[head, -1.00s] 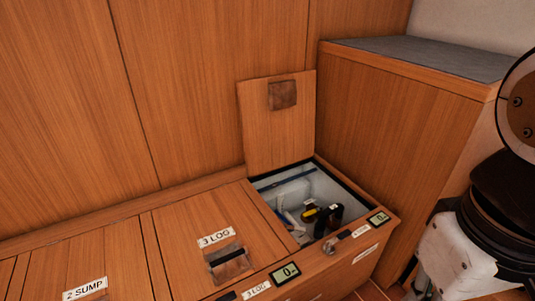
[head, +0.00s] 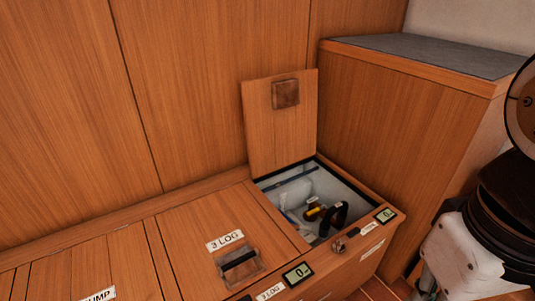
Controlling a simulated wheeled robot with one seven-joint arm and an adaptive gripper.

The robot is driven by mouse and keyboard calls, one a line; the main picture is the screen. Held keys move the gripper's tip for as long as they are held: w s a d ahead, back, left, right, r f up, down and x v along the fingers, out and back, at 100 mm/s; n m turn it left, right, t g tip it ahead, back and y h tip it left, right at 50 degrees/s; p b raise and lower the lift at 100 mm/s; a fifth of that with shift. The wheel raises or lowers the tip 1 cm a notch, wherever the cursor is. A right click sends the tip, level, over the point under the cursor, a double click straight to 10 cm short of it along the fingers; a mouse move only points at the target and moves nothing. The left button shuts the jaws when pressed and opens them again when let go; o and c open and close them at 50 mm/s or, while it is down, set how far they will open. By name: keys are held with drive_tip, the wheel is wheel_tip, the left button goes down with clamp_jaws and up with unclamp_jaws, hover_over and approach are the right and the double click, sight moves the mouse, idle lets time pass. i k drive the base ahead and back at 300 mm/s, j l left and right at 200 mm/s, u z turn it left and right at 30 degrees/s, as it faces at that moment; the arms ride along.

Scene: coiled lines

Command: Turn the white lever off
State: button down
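An open bin (head: 264,188) in the wooden bench holds pale fittings, a yellow-marked part (head: 314,211) and a black curved part (head: 334,216). A thin white part (head: 285,203) shows at the bin's left side. It may be the white lever, but it is too small to tell, and so is its position. The bin's lid (head: 282,130) stands upright behind the opening. My gripper is not in view; only parts of my arm show at the right edge, apart from the bin.
A closed lid labelled 3 LOG (head: 190,222) lies left of the bin. Small displays (head: 297,273) and a metal catch (head: 340,245) sit along the front edge. A tall wooden cabinet (head: 400,130) stands close on the right.

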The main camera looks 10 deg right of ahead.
sight(301, 227)
drive_tip(key=l+u, duration=0.4)
drive_tip(key=l, duration=0.5)
drive_tip(key=i+u, duration=0.25)
drive_tip(key=u, duration=0.15)
